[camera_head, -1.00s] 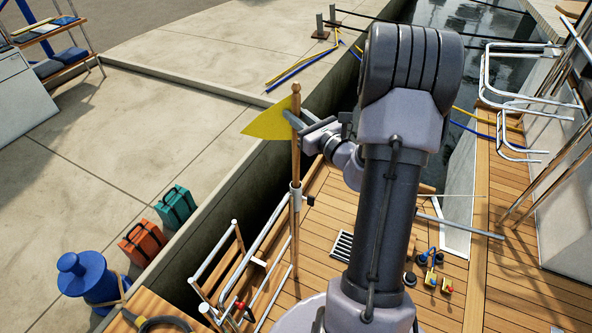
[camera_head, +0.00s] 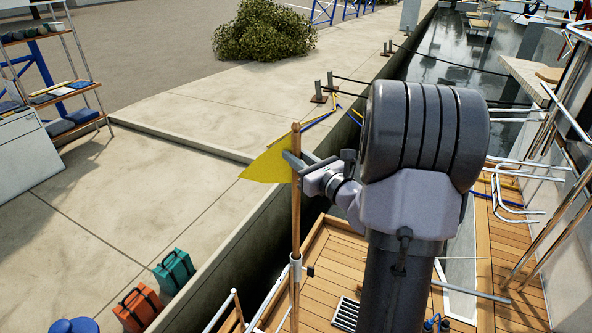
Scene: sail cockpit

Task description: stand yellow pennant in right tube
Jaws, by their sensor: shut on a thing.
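The yellow pennant (camera_head: 268,164) hangs on an upright wooden staff (camera_head: 296,215) left of the middle of the view. My gripper (camera_head: 293,160) is shut on the staff near its top, beside the yellow cloth. Lower down, a short grey tube (camera_head: 296,264) with a dark knob on its right side wraps around the staff in the picture. The wooden staff shows again below the tube, and its lower end is out of the frame. I see only this one tube and cannot tell whether it is the right one.
Metal rails (camera_head: 268,302) stand beside the staff at the lower left. The wooden deck (camera_head: 340,250) has a floor grate (camera_head: 345,313). Green (camera_head: 174,271) and orange (camera_head: 138,307) cases sit on the quay. A chrome rail (camera_head: 515,190) is at the right.

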